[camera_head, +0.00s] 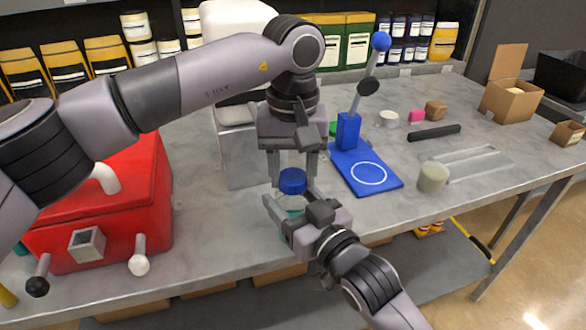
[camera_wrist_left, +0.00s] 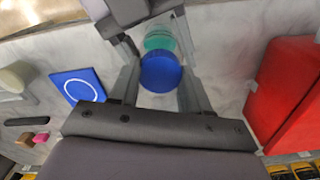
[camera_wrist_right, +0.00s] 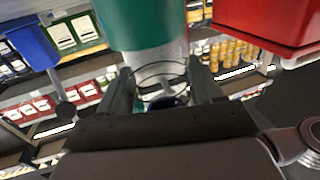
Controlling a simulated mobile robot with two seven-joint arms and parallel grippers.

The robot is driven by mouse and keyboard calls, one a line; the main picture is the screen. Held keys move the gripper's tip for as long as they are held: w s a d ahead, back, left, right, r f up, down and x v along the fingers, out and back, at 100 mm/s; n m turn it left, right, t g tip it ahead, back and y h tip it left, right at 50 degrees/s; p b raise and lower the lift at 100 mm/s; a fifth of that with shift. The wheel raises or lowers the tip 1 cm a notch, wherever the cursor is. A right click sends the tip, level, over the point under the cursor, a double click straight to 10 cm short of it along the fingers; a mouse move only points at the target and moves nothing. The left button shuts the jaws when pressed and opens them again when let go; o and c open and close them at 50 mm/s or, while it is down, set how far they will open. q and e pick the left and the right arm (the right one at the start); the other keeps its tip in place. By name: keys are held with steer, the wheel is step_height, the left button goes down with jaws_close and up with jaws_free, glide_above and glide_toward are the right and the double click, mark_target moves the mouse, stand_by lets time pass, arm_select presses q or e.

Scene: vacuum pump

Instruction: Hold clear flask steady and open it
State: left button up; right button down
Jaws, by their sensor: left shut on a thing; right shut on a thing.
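The clear flask (camera_head: 291,200) has a round blue lid (camera_head: 292,181) and a teal lower part. It is upright near the table's front edge. My left gripper (camera_head: 291,184) points down from above and is shut on the blue lid; the lid also shows between its fingers in the left wrist view (camera_wrist_left: 160,72). My right gripper (camera_head: 282,207) reaches in from the lower right and is shut on the clear flask body, below the lid. The right wrist view shows the clear body (camera_wrist_right: 160,75) between its fingers. I cannot tell whether lid and flask are apart.
A red box (camera_head: 105,205) with levers stands at the left. A blue stand with a lever (camera_head: 348,130) and circle-marked base is to the right. A pale cylinder (camera_head: 432,177) and cardboard boxes (camera_head: 511,100) are further right. The grey table (camera_head: 400,225) is clear at front right.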

arm_select(q)
steer(key=n, duration=0.3)
arm_select(e)
steer(key=shift+f, duration=0.1)
arm_select(q)
steer(key=n, duration=0.4)
steer(key=shift+n, duration=0.4)
steer(key=n, duration=1.3)
steer(key=shift+n, duration=0.3)
steer(key=n, duration=1.2)
steer(key=shift+r, duration=0.1)
steer(key=n, duration=0.9)
steer(key=shift+n, duration=0.3)
steer(key=n, duration=0.5)
steer(key=shift+n, duration=0.3)
steer(key=shift+r, duration=0.2)
